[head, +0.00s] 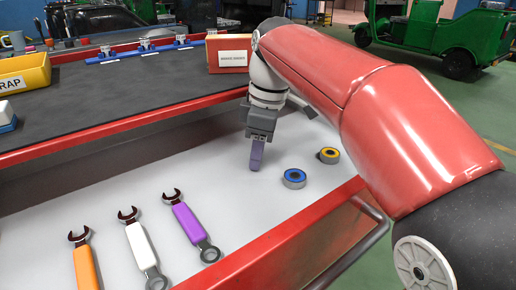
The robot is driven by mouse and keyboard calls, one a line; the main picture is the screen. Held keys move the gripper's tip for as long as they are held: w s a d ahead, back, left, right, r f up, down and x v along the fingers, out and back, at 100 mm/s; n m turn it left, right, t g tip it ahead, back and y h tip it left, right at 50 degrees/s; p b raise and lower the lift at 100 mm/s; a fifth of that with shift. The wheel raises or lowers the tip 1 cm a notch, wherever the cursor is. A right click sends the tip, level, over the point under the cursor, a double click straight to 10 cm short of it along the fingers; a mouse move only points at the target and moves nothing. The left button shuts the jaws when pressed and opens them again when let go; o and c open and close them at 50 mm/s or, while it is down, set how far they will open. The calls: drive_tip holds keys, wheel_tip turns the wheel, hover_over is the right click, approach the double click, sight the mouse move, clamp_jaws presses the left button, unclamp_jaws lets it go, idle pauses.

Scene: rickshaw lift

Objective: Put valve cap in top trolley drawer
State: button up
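The open trolley drawer (90,190) has a pale, flat floor and a red front edge, and it sits below the dark trolley top. My gripper (256,162) points down over the back right part of the drawer. Its purplish-grey fingers show as one narrow shape from this side, so I cannot tell whether they are open or shut, or whether they hold anything. I cannot make out a valve cap; it may be hidden at the fingers or too small to tell.
In the drawer lie a purple wrench (188,222), a white wrench (141,247), an orange wrench (85,265), a blue-topped roll (294,178) and a yellow-topped roll (328,155). A yellow scrap bin (24,76) and a red box (228,53) stand on the trolley top.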

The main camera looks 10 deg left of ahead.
wheel_tip(320, 180, up, 12)
drive_tip(key=d+p, duration=0.1)
drive_tip(key=p, duration=0.2)
drive_tip(key=shift+d+p, duration=0.3)
drive_tip(key=shift+d, duration=0.1)
drive_tip(key=shift+w, duration=0.1)
